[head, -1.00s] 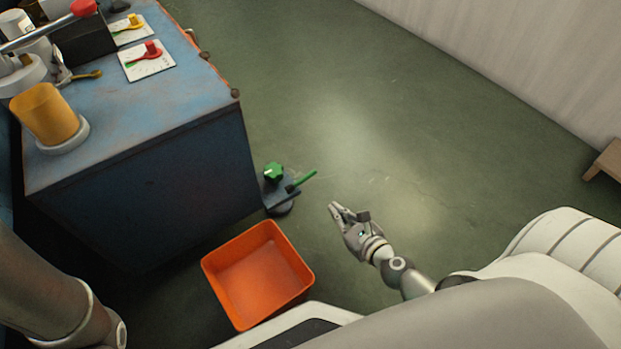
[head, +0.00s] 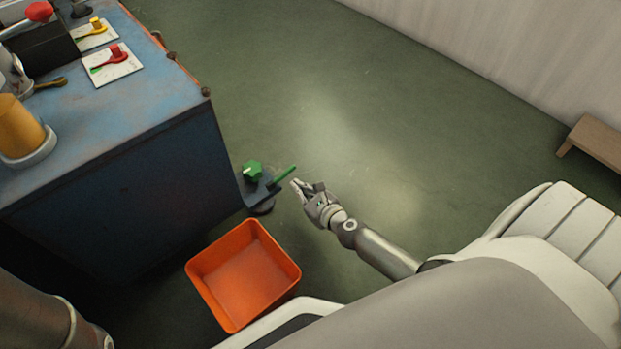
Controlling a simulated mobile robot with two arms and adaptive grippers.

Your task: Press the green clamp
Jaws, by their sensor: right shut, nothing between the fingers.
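The green clamp has a green knob (head: 252,170) and a green lever (head: 283,175) on a dark bracket (head: 257,191) at the side of the blue workbench. The lever slants up to the right. My right gripper (head: 297,186) is shut and empty, close to the right of the lever's end. A small gap seems to lie between them, but I cannot tell contact for sure. My left arm shows at the lower left; its gripper is out of view.
An orange bin (head: 243,275) stands below the clamp. The green floor is clear to the right; a wooden bench (head: 598,140) stands far right.

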